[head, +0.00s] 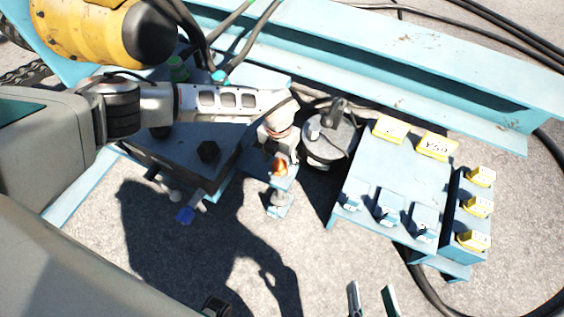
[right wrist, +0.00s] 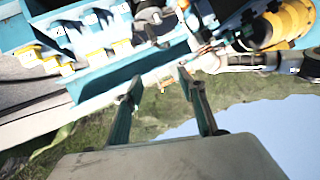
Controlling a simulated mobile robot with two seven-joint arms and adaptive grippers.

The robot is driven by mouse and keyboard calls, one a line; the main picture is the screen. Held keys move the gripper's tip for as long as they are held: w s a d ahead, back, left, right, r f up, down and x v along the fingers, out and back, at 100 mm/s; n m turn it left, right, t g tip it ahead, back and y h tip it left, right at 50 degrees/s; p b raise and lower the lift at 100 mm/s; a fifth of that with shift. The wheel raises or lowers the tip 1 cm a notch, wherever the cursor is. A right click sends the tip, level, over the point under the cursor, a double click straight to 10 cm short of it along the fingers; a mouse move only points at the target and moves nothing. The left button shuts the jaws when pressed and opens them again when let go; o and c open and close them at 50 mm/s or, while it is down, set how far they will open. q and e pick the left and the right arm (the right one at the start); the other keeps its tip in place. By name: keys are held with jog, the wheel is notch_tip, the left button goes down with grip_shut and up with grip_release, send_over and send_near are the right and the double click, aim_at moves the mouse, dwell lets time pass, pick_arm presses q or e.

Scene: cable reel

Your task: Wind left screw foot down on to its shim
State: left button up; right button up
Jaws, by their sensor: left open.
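The left screw foot (head: 279,168) shows an orange-copper head at a small light blue bracket on the near side of the dark machine plate. Its round grey pad (head: 279,198) is below the bracket, over a small light blue shim (head: 278,212). I cannot tell whether pad and shim touch. My left gripper (head: 281,155) is right at the copper head, pointing down, with its jaws open; its fingers partly hide the screw. My right gripper (head: 372,300) is open and empty at the bottom edge, well away from the foot. It also shows in the right wrist view (right wrist: 162,90).
A light blue stand (head: 400,180) with yellow tags and small blocks is further right. A blue-handled part (head: 186,214) sticks out at left. Concrete floor in front is free.

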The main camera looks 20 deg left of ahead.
pick_arm(q)
jog(key=shift+f, duration=0.95)
jog(key=shift+w, duration=0.1)
jog(key=shift+r, duration=0.1)
pick_arm(e)
jog(key=shift+s+a+m, duration=0.2)
jog(key=shift+a+m, duration=0.4)
pick_arm(q)
jog(key=shift+c, duration=0.2)
jog(key=c, duration=1)
pick_arm(e)
jog(key=shift+d, duration=0.1)
